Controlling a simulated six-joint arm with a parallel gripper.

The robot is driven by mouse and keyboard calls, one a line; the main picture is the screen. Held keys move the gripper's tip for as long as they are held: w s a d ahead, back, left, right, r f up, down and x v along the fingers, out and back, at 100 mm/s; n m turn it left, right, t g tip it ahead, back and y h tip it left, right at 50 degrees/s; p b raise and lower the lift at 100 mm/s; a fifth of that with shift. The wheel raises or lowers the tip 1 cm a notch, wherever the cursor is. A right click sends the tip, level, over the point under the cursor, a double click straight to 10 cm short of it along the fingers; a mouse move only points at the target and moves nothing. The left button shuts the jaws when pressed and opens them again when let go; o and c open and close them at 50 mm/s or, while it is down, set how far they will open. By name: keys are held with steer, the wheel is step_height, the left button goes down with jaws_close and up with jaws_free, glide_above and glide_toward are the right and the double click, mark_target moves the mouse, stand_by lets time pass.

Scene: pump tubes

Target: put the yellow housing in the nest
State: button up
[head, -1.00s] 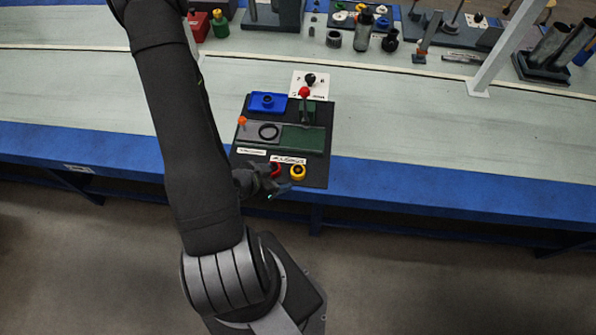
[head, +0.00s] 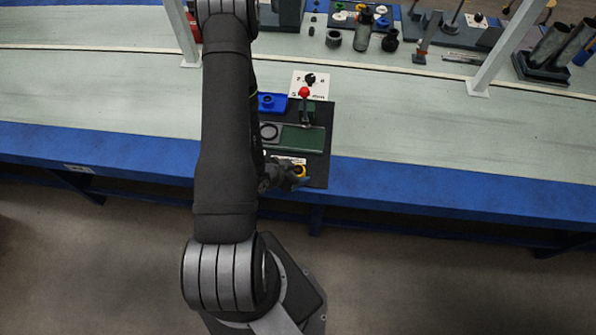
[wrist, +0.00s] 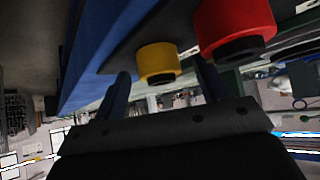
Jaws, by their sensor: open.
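The yellow housing (head: 300,170) stands at the front right of the black board (head: 319,160). In the wrist view the yellow housing (wrist: 157,60) appears beyond and between the fingertips of my open gripper (wrist: 161,72). No contact is clear. In the head view my gripper (head: 291,181) is at the board's front edge and partly covers the yellow housing. A round black-rimmed seat (head: 268,131) on the grey plate may be the nest; my arm partly covers that plate.
A red housing (wrist: 233,25) stands close beside the yellow one in the wrist view; my arm hides it in the head view. A blue block (head: 270,102), a green plate (head: 302,139) and a red-knobbed lever (head: 304,92) are behind. The bench right of the board is clear.

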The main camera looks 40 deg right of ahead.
steer(key=shift+d+f, duration=0.15)
steer(key=c, duration=1.1)
